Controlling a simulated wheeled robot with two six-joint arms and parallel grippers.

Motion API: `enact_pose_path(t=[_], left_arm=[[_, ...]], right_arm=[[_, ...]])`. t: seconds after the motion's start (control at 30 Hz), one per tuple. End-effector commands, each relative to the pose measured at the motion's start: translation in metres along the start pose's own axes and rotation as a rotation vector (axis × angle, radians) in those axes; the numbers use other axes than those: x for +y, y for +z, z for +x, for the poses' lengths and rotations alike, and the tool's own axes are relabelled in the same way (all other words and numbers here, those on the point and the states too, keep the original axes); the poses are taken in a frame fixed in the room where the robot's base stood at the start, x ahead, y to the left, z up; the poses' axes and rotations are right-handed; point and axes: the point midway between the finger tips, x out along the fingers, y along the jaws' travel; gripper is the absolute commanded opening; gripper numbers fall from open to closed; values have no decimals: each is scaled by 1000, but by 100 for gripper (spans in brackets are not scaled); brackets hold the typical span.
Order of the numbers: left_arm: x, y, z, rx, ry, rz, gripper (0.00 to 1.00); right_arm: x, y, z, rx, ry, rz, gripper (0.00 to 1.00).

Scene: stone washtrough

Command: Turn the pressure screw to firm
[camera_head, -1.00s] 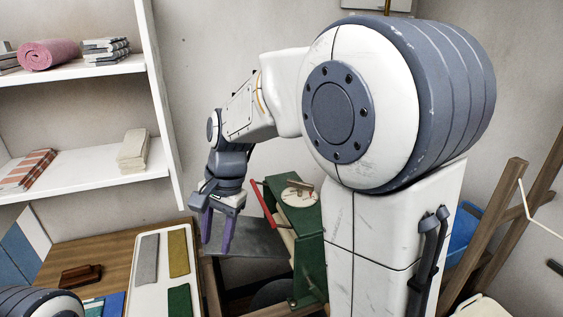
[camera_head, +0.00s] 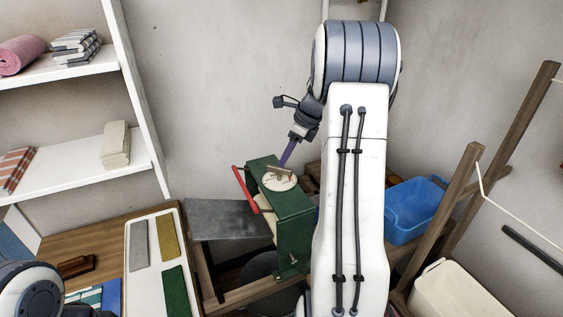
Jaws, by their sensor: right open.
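The pressure screw (camera_head: 279,171) is a small brownish bar on top of a pale round dial (camera_head: 281,182), which sits on the green wringer frame (camera_head: 293,232). The dial's markings are too small to read. My right gripper (camera_head: 284,164) has purple fingers pointing down at the screw from above and behind. Its fingers overlap in this view, and I cannot tell whether they touch the bar. It is open. My left gripper is out of view; only part of my left arm shows at the lower left.
A red crank handle (camera_head: 252,190) slants along the wringer's left side. A grey board (camera_head: 225,219) lies left of it. A white tray (camera_head: 142,285) with coloured cloths lies on the wooden table. A blue basin (camera_head: 414,211) and wooden posts (camera_head: 458,205) stand right of my arm.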

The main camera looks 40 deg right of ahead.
Motion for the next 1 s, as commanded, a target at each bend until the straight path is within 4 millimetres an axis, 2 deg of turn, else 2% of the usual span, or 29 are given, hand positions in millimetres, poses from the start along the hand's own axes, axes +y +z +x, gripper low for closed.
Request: enact_pose_path(t=[0.1, 0.23, 0.6, 0.63, 0.73, 0.77, 1.0], left_arm=[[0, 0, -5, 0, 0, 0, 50], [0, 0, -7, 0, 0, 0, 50], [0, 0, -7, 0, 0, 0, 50], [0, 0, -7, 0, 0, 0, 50], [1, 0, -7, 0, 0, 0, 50], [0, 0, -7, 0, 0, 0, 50], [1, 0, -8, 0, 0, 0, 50]], right_arm=[[1, 0, 20, 2, 4, -1, 45], [1, 0, 34, 1, 2, -1, 45], [0, 0, 42, 1, -1, -2, 45], [0, 0, 42, 1, -1, -2, 41], [0, 0, 41, 1, -1, -3, 3], [0, 0, 41, 1, -1, -3, 0], [0, 0, 41, 1, 1, -7, 0]])
